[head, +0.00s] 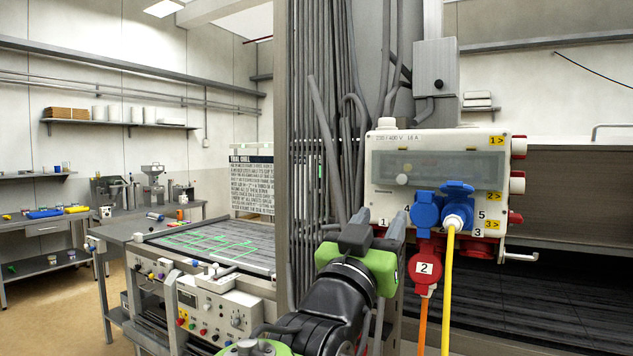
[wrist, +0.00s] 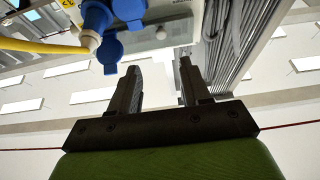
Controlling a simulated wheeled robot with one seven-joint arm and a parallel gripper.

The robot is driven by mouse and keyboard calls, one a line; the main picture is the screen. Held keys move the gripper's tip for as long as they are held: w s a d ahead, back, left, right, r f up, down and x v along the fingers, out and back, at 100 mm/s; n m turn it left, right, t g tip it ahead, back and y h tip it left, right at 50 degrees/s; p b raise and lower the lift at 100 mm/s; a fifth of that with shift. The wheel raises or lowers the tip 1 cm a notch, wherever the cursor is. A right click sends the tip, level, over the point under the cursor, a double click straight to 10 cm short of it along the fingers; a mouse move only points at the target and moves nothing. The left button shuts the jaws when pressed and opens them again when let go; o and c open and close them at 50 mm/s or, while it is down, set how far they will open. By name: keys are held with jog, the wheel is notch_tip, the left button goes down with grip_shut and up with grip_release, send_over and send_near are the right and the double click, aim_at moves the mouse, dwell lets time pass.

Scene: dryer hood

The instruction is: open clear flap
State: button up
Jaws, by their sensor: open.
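The clear flap (head: 440,165) is a smoky see-through window on the front of a white electrical box (head: 378,150). It looks closed, flat against the box. A round pale knob (head: 402,180) sits at its lower left. My gripper (head: 380,217) is open and empty, in front of the box's lower left corner, below and left of the flap. In the wrist view my two fingers (wrist: 160,68) stand apart with nothing between them, and the white box (wrist: 175,30) shows beyond them, upside down. Whether a finger touches the box cannot be told.
Blue socket covers (head: 425,210) and a blue plug with a yellow cable (head: 449,270) sit just below the flap. A red plug (head: 426,268) with an orange cable hangs lower. Grey conduits (head: 330,130) run up the left side. A control bench (head: 205,250) stands at left.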

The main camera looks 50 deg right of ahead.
aim_at(401, 180)
jog(key=p+x, duration=0.3)
jog(key=x, duration=0.9)
jog(key=shift+w+d+f+p, duration=0.1)
jog(key=shift+w+d+p, duration=0.15)
jog(key=shift+p, duration=0.1)
jog(key=shift+s, duration=0.1)
grip_shut()
